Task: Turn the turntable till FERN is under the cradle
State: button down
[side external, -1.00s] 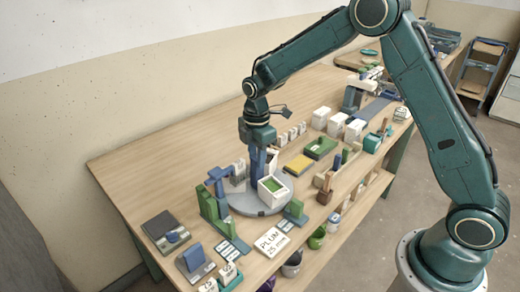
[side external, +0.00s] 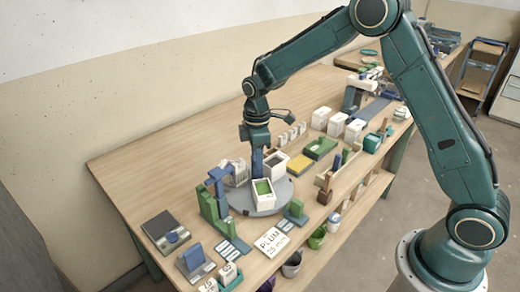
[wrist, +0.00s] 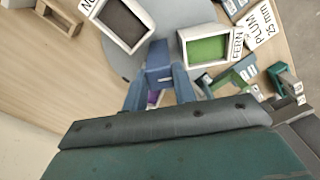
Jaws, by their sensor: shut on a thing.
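The turntable (side external: 284,196) is a grey round disc on the bench, bearing white square buckets. The bucket with green glaze (side external: 263,194) stands at its front; in the wrist view this bucket (wrist: 207,48) carries the label FERN. A bucket with dark contents (side external: 275,163) stands behind it to the right; it also shows in the wrist view (wrist: 124,22), its label partly cut off. My gripper (side external: 257,170) reaches down over the disc's middle. In the wrist view its blue fingers are shut on a blue block (wrist: 158,76). I cannot tell surely which part is the cradle.
A green and blue stand (side external: 212,205) rises close at the disc's left, and a low green block (side external: 296,212) lies at its right. A PLUM 25 mm card (side external: 271,242) lies in front. White tubs (side external: 338,124) stand farther back. The bench's far left is clear.

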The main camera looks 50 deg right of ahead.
jog(key=m, duration=0.3)
jog(key=shift+m, duration=0.4)
dwell(0.3)
jog(key=shift+m, duration=3.8)
jog(key=c, duration=1.2)
grip_release()
jog(key=shift+r, duration=0.1)
